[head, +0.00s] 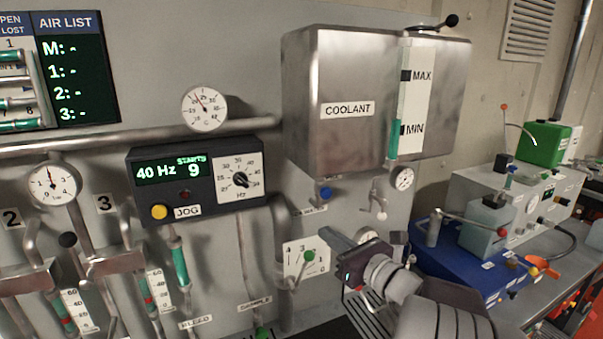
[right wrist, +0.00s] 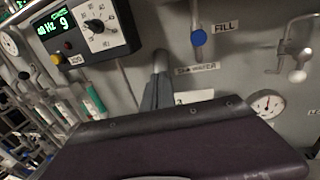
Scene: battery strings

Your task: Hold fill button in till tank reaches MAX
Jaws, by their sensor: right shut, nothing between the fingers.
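The steel coolant tank (head: 335,75) hangs on the wall in the head view. Its sight tube (head: 397,100) has MAX and MIN marks; green liquid (head: 393,143) stands around MIN, well below MAX. The blue fill button (head: 325,193) sits below the tank. In the right wrist view the blue button (right wrist: 198,38) is beside a FILL label (right wrist: 225,27). My right gripper (head: 326,233) is shut and empty, below the button and apart from it. Its fingers (right wrist: 160,60) show left of and below the button in the wrist view. My left gripper is not in view.
A small tap (head: 379,205) and a round gauge (head: 403,178) are right of the button. A jog control box (head: 195,180) is to the left. A green-knobbed lever on a scale plate (head: 308,257) is close to my right gripper. A bench with devices stands at right.

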